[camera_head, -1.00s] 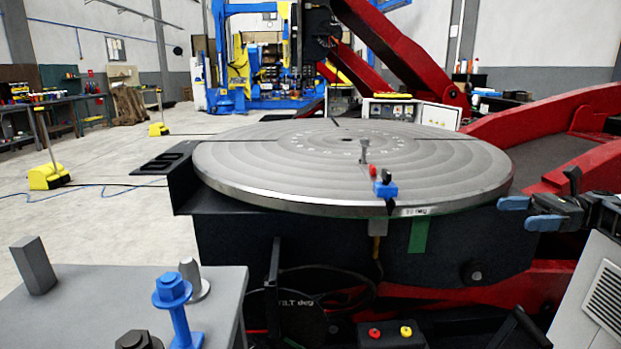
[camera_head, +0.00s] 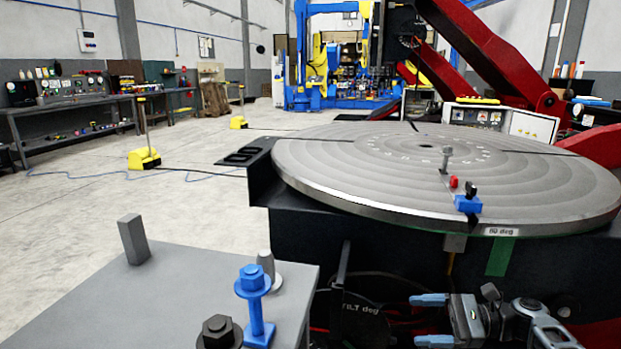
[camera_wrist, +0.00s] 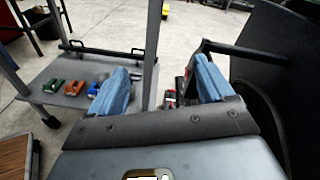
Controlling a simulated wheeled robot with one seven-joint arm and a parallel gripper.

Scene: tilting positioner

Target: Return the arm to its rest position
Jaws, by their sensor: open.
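My gripper (camera_head: 432,320) is at the lower right of the head view, in front of and below the rim of the tilting positioner's round grey table (camera_head: 340,205). Its two blue-tipped fingers are spread apart, and nothing shows between them. In the wrist view, the open gripper (camera_wrist: 160,85) also shows empty, with a blue finger on each side. A blue clamp-like piece (camera_head: 468,204) and a grey bolt (camera_head: 446,158) stand on the round table, apart from my gripper. Part of my arm is cut off by the picture's lower edge.
A grey stand (camera_head: 180,300) with a blue bolt (camera_head: 253,283) is at the lower left, left of my gripper. The wrist view shows a shelf (camera_wrist: 50,92) with small coloured parts beyond the fingers and a dark panel (camera_wrist: 275,45) at right. Open floor (camera_head: 90,230) lies left.

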